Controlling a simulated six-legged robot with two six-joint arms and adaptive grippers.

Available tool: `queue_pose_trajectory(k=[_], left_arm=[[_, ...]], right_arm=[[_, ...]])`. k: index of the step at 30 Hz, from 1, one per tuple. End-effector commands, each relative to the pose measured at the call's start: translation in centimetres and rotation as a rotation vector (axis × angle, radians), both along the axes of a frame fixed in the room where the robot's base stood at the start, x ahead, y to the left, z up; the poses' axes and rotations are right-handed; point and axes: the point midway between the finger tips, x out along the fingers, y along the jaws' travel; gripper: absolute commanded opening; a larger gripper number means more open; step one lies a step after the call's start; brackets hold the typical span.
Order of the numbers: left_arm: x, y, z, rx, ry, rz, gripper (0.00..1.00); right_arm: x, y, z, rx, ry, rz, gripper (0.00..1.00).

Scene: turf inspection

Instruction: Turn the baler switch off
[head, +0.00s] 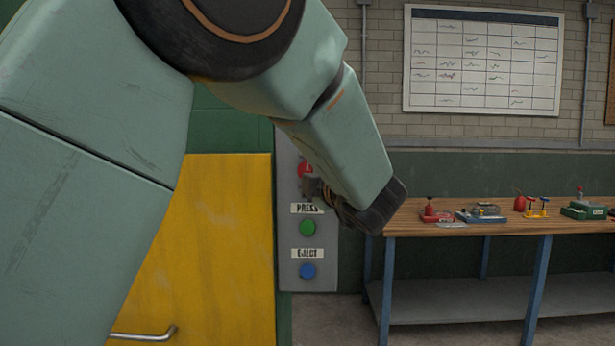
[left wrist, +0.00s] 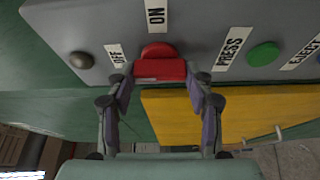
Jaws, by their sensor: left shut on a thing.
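The baler switch is a red knob with a bar-shaped handle (left wrist: 160,68) on a grey control panel (left wrist: 210,30), seen in the left wrist view. An ON label (left wrist: 156,15) lies just above the knob there and an OFF label (left wrist: 115,55) lies to its left. My left gripper (left wrist: 160,84) has its two fingers on either side of the red handle and is shut on it. In the head view the red knob (head: 304,170) shows partly behind my left gripper (head: 318,190). I cannot tell for sure which label the handle points to. My right gripper is not in view.
A green button (head: 307,228) marked PRESS and a blue button (head: 307,270) marked EJECT sit below the switch. A dark round knob (left wrist: 81,60) is beside OFF. A yellow door (head: 205,250) adjoins the panel. A workbench (head: 470,228) with small tools stands at right.

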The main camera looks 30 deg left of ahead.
Motion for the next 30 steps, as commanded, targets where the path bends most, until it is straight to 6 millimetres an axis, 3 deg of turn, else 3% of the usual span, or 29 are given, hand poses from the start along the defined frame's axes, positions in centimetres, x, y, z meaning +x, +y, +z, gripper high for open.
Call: queue_pose_trajectory(k=[19,20,27,30], left_arm=[[0.15,-0.09,0.51,-0.036,-0.034,-0.005,0.21],[0.14,-0.08,0.52,-0.036,-0.034,-0.005,0.54],[0.08,-0.05,0.33,-0.037,-0.030,-0.002,0.75],[0.06,-0.03,0.27,-0.037,-0.029,-0.002,0.75]], right_arm=[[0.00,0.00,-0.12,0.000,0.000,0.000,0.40],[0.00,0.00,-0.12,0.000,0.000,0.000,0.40],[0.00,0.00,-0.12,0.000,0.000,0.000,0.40],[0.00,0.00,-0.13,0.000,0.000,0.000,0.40]])
